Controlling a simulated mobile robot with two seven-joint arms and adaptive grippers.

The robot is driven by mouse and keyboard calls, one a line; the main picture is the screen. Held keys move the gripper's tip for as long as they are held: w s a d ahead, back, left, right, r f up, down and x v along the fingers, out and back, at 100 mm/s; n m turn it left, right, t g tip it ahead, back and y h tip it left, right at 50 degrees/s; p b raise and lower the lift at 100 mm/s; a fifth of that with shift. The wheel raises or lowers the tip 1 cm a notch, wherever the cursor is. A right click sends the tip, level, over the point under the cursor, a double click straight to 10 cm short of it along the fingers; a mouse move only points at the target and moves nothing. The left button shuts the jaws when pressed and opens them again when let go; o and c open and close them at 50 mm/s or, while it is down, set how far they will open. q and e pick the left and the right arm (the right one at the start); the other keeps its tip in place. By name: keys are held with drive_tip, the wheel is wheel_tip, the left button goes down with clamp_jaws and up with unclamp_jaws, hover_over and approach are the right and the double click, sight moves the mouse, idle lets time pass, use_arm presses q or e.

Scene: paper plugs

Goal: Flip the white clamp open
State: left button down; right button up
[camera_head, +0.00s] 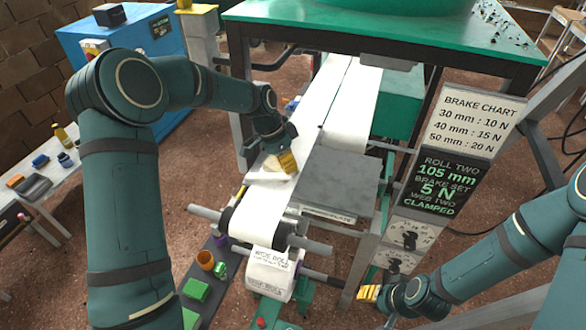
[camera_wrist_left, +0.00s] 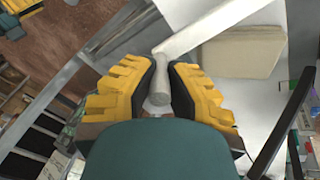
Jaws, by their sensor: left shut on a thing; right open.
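The white clamp (camera_head: 266,175) appears in the head view as a pale bar lying across the white paper web. In the left wrist view, the clamp's long white bar (camera_wrist_left: 205,28) runs to the upper right from a light grey rounded handle (camera_wrist_left: 160,84). My left gripper (camera_head: 287,161) is over the web at the bar's right end. In the left wrist view, its yellow fingers (camera_wrist_left: 160,92) are shut on the handle, one on each side. My right gripper (camera_head: 368,293) is open and empty at the lower right, away from the clamp. The fingers partly hide the handle.
A grey plate (camera_head: 338,182) lies just right of the clamp. A roller (camera_head: 262,232) crosses the web's near end. The brake chart sign (camera_head: 476,120) and a dark display reading "CLAMPED" (camera_head: 440,183) stand at the right. A beige pad (camera_wrist_left: 244,52) lies beside the bar.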

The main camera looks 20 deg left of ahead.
use_arm(q)
drive_tip(key=a+r+h, duration=0.6)
drive_tip(key=a+h, duration=0.2)
drive_tip(key=a, duration=0.1)
drive_tip(key=shift+a+r, duration=0.2)
drive_tip(key=shift+w, duration=0.1)
drive_tip(key=c, duration=0.9)
unclamp_jaws()
drive_tip(key=shift+a, duration=0.1)
drive_tip(key=shift+r, duration=0.1)
drive_tip(key=v, duration=1.2)
